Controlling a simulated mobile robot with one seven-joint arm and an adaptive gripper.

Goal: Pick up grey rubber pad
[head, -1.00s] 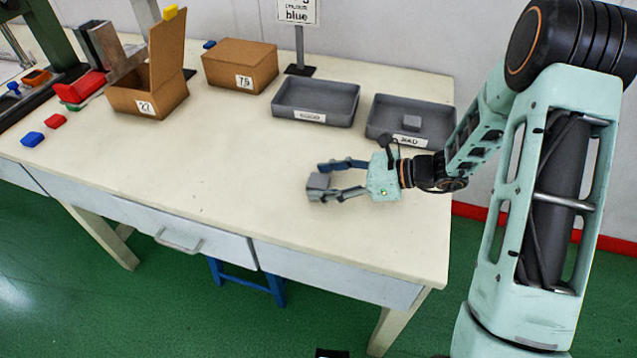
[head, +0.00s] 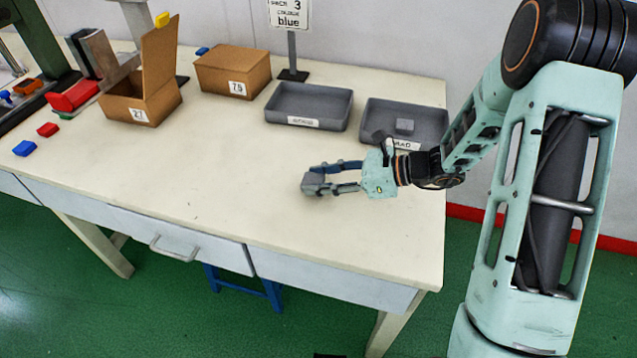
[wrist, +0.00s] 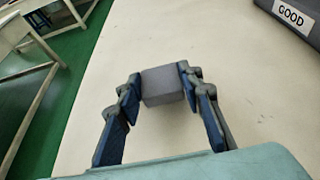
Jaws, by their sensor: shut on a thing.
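My gripper (head: 322,180) is low over the front right part of the table. It is shut on a small grey block-shaped rubber pad (wrist: 160,86), with one finger against each side in the wrist view. In the head view the held pad (head: 313,184) is partly covered by the fingers. Whether its underside touches the table I cannot tell.
A second grey tray (head: 300,124) stands left of it, labelled "GOOD" in the wrist view. Cardboard boxes marked 27 (head: 125,108) and 75 (head: 232,95) stand further left. A sign (head: 290,14) stands behind. Blue (head: 24,148) and red (head: 48,130) blocks lie far left. The middle table is clear.

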